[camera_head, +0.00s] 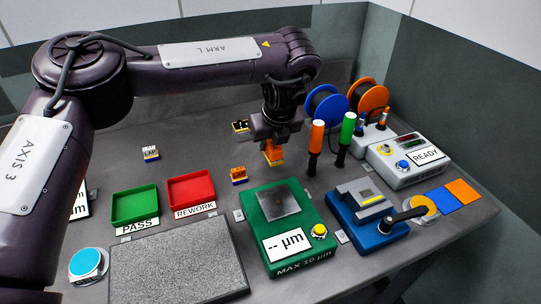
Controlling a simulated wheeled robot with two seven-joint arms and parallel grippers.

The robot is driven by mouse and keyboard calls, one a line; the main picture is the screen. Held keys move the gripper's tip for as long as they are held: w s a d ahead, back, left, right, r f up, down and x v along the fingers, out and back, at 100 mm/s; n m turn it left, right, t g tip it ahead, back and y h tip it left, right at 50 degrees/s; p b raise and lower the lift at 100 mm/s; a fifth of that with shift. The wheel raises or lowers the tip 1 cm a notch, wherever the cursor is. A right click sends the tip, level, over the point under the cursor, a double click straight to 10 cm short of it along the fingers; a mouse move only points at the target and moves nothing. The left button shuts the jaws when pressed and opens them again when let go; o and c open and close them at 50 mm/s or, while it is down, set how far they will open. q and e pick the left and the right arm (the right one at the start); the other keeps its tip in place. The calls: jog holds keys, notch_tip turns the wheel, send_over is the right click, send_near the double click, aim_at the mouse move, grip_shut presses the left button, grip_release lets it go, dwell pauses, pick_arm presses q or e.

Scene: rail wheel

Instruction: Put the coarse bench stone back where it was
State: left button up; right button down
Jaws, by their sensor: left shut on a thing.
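My left gripper (273,143) points down over the back middle of the bench and is shut on a small orange block (274,157). The jaws hide its upper part, and no label on it can be read. A similar orange-topped block with a dark blue base (238,174) stands behind the green gauge. A black-topped block with a yellow base (241,127) stands left of the gripper. A white-topped block with a blue base (151,153) stands farther left. I cannot tell by lettering which one is the coarse bench stone. My right gripper is not in view.
The green PASS tray (136,222) and red REWORK tray (192,205) stand behind a grey speckled plate (180,265). A green gauge (285,250) and blue clamp fixture (375,240) stand in front. Orange and green-handled tools (347,128) rise close right of the gripper.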

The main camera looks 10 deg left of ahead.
aim_at(270, 155)
pick_arm(q)
jog(key=shift+f+p, duration=0.3)
jog(key=shift+f, duration=2.05)
jog(key=shift+f, duration=0.1)
jog(key=o, duration=1.1)
jog(key=v, duration=1.2)
jog(key=shift+b, duration=0.4)
jog(key=shift+r, duration=0.25)
